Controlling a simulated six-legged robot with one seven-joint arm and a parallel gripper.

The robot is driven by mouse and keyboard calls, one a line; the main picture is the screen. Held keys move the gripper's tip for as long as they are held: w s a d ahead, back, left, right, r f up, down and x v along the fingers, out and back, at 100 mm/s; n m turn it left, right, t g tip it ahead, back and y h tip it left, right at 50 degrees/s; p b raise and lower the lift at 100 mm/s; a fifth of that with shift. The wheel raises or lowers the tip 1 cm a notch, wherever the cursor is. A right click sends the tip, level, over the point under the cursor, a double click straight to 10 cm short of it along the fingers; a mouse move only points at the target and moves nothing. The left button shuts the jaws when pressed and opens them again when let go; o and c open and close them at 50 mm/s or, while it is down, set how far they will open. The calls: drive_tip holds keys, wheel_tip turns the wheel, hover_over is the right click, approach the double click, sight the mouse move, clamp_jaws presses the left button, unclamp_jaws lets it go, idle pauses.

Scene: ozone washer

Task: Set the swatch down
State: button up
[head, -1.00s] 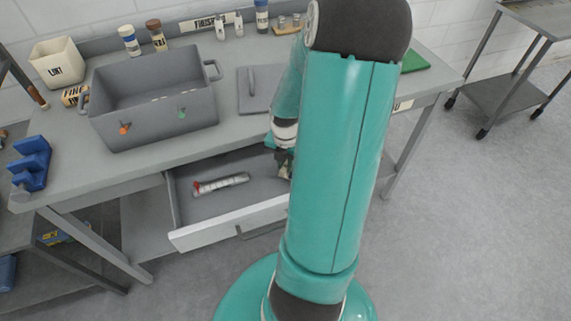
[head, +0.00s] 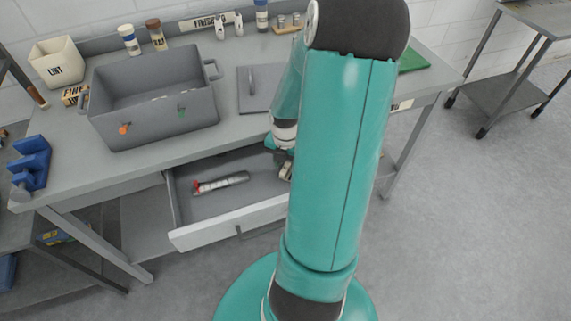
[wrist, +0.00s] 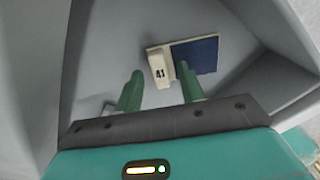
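The swatch (wrist: 195,56) is a dark blue panel with a cream tab marked 41. It lies in the drawer, seen in the wrist view just beyond my fingertips. My gripper (wrist: 160,72) has its two green fingers apart, with a visible gap between them. The cream tab shows beyond that gap, and neither finger visibly touches it. In the head view my gripper (head: 286,170) is low at the right part of the open drawer (head: 232,222), partly hidden by my arm.
A clear tube with a red end (head: 220,183) lies in the drawer's left part. On the bench above stand a grey tub (head: 155,125), a flat grey lid (head: 258,100) and a LINT bin (head: 58,65). The drawer walls are close around my gripper.

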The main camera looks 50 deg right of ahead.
sight(285, 168)
wheel_tip(285, 168, up, 12)
drive_tip(key=w+a+r+m+t+h, duration=0.1)
drive_tip(key=w+a+r+m, duration=0.1)
drive_tip(key=a+r+m, duration=0.45)
drive_tip(key=w+a+r+m+t+h, duration=0.15)
drive_tip(key=a+r+m, duration=0.25)
drive_tip(key=a, duration=0.6)
drive_tip(key=s+a+r+m+t+y, duration=0.1)
drive_tip(key=s+a+r+m, duration=0.1)
drive_tip(key=a+m, duration=0.3)
drive_tip(key=s+a+r+m+t+y, duration=0.1)
drive_tip(key=a+r+m, duration=0.3)
drive_tip(key=a, duration=0.4)
drive_tip(key=shift+s+m+t, duration=0.55)
drive_tip(key=shift+s+m, duration=0.1)
drive_tip(key=shift+a+y, duration=0.1)
drive_tip(key=shift+y, duration=0.15)
